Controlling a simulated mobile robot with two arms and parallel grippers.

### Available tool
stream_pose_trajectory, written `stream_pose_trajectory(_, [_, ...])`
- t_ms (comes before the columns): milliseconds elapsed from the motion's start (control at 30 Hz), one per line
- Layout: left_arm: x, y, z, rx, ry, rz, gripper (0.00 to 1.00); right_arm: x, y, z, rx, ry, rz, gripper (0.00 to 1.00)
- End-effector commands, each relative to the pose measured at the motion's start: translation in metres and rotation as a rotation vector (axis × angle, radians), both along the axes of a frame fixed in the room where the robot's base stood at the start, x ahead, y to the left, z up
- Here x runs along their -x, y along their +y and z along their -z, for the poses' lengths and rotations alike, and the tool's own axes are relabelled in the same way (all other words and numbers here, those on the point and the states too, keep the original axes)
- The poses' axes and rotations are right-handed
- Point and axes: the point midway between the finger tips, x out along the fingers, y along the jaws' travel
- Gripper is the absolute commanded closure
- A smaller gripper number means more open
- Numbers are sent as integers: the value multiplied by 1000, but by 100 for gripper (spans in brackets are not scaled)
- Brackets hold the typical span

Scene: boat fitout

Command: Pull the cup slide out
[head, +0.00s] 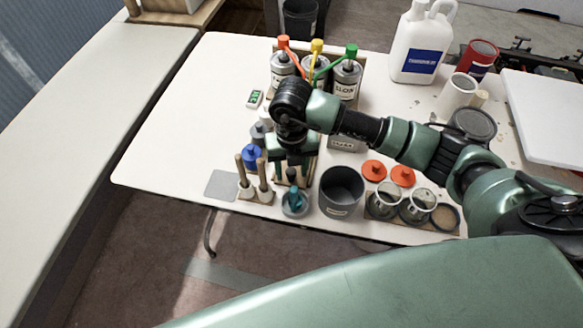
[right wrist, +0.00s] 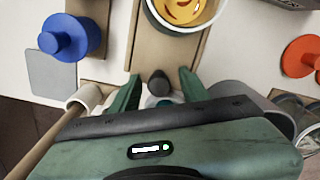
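The cup slide is a narrow wooden board (right wrist: 178,58) in the right wrist view. A white cup (right wrist: 193,28) with orange-brown contents stands on its far part. A dark knob (right wrist: 159,84) is at the slide's near end. My right gripper (right wrist: 158,87) points down over that end, its two green fingers apart, one on each side of the knob. I cannot tell whether they touch it. In the head view my right gripper (head: 291,170) covers most of the slide and hides the cup. My left gripper is not in view.
A blue-capped bottle (right wrist: 70,38) and wooden-handled tools (head: 254,180) stand left of the slide. A dark grey bin (head: 341,192) stands close on the right. Solvent cans (head: 345,80) are behind.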

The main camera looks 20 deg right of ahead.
Motion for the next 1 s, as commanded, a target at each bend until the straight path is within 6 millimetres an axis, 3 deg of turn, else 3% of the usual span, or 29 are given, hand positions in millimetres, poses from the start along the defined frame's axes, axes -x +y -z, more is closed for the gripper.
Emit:
stream_pose_trajectory(267, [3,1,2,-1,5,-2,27,0,0,-10,-1,-1,-1,55])
stream_pose_trajectory(500, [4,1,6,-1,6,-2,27,-1,0,-51,0,-3,-2,55])
stream_pose_trajectory(700, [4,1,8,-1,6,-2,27,0,0,-74,0,-1,-1,55])
stream_pose_trajectory(1000, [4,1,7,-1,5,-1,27,0,0,-78,0,1,0,55])
